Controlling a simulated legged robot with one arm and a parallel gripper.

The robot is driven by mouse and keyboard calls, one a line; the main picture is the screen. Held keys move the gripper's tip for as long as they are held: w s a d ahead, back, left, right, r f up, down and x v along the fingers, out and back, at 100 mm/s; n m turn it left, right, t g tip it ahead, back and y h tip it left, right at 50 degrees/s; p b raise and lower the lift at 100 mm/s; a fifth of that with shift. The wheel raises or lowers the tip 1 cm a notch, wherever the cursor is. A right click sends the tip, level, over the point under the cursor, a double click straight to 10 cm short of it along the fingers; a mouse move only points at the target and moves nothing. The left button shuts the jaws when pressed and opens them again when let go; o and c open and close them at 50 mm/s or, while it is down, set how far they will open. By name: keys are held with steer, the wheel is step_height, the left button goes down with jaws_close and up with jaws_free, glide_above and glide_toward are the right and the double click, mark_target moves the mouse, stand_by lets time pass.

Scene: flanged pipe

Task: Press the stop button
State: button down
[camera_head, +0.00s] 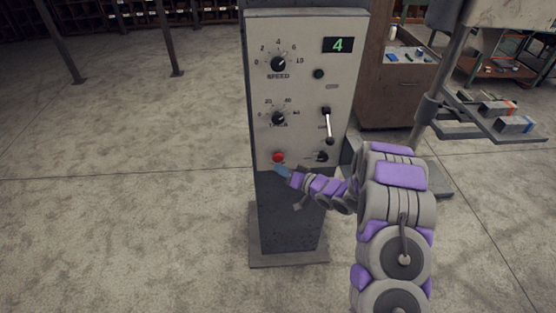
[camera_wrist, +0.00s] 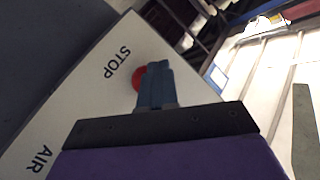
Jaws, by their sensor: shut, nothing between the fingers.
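The red stop button (camera_head: 278,157) is at the lower left of the pale control panel (camera_head: 298,96). In the wrist view the red button (camera_wrist: 138,78) sits beside the printed word STOP, partly hidden behind my fingers. My gripper (camera_head: 281,169) is shut and empty, its blue-grey fingertips just below and in front of the button. In the wrist view the closed fingers of my gripper (camera_wrist: 154,80) overlap the button's right side. I cannot tell whether they touch it.
The panel also carries a speed knob (camera_head: 278,64), a second knob (camera_head: 278,118), a lever (camera_head: 328,125), a small dark knob (camera_head: 321,156) and a green display reading 4 (camera_head: 338,45). A brown cabinet (camera_head: 401,90) stands behind at right. The floor at left is clear.

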steer(key=s, duration=0.4)
steer(key=shift+s, duration=0.15)
stand_by(0.4)
steer(key=d+r+g+h, duration=0.1)
steer(key=d+r+h, duration=0.4)
steer(key=d+h, duration=0.35)
steer(key=s+d+r+m+g+h, duration=0.1)
steer(key=s+d+r+g+h, duration=0.45)
steer(key=s, duration=0.45)
steer(key=s+a+r+g, duration=0.2)
steer(key=s, duration=1)
steer(key=s+a+r+g+y, duration=0.1)
steer(key=s+a+r+g, duration=0.1)
steer(key=s, duration=1)
steer(key=s+a+r+g+y, duration=0.1)
steer(key=s+a+r+g, duration=0.2)
steer(key=s, duration=0.9)
steer(key=shift+r+m, duration=0.3)
steer(key=shift+r, duration=0.25)
